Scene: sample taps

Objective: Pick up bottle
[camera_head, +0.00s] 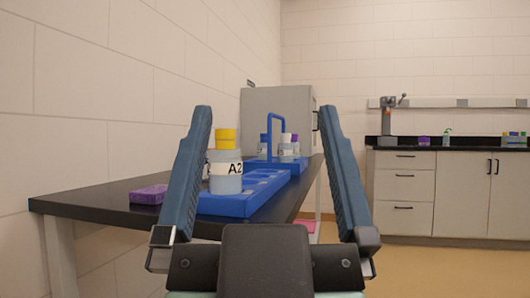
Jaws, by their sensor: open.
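A bottle (225,172) with a yellow cap and a white label reading A2 stands upright in the near end of a blue rack (230,204) on the black table. My gripper (265,112) is open and empty in the camera_head view, its two blue-grey fingers wide apart. In the picture the bottle appears between the fingers, close to the left one. I cannot tell how far the fingertips are from it. More bottles (286,145) with white and purple caps stand farther back, by the rack's blue handle (270,130).
The black table (115,203) runs along the left wall. A purple box (149,195) lies on it, left of the rack. A grey cabinet (280,103) stands at the back. A counter with drawers (403,185) is at the right, with open floor (450,272) before it.

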